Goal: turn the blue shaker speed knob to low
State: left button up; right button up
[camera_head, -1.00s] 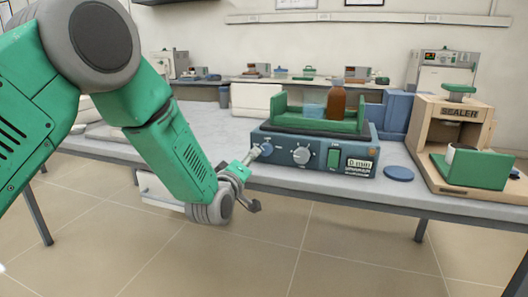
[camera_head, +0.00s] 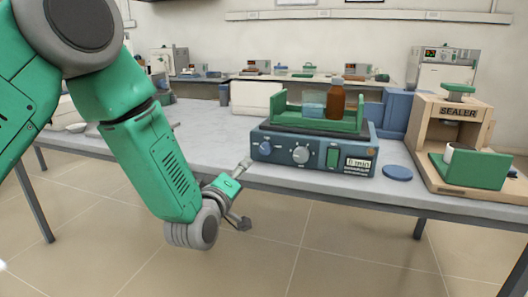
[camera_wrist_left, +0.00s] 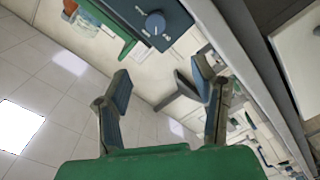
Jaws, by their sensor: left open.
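The blue shaker (camera_head: 315,172) stands at the table's front edge with a blue knob (camera_head: 265,148) at its left, a pale grey knob (camera_head: 301,155) in the middle and a green switch (camera_head: 333,157). In the left wrist view a blue knob (camera_wrist_left: 155,23) with a pale pointer and white marks shows beyond the fingers; the mark lettering is too small to read surely. My left gripper (camera_head: 241,195) is open and empty, in front of and left of the shaker, apart from the blue knob. The fingers (camera_wrist_left: 160,88) are spread in the left wrist view. My right gripper is not in view.
A green tray (camera_head: 345,125) on the shaker holds a brown bottle (camera_head: 336,101) and a clear blue-tinted container (camera_head: 312,111). A blue disc (camera_head: 397,173) and a wooden sealer stand (camera_head: 422,150) are to the right. The table left of the shaker is mostly clear.

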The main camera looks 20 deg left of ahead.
pick_arm(q)
jog(key=shift+s+d, duration=0.15)
dwell(0.4)
jog(key=s, duration=1.2)
jog(key=shift+a, duration=0.25)
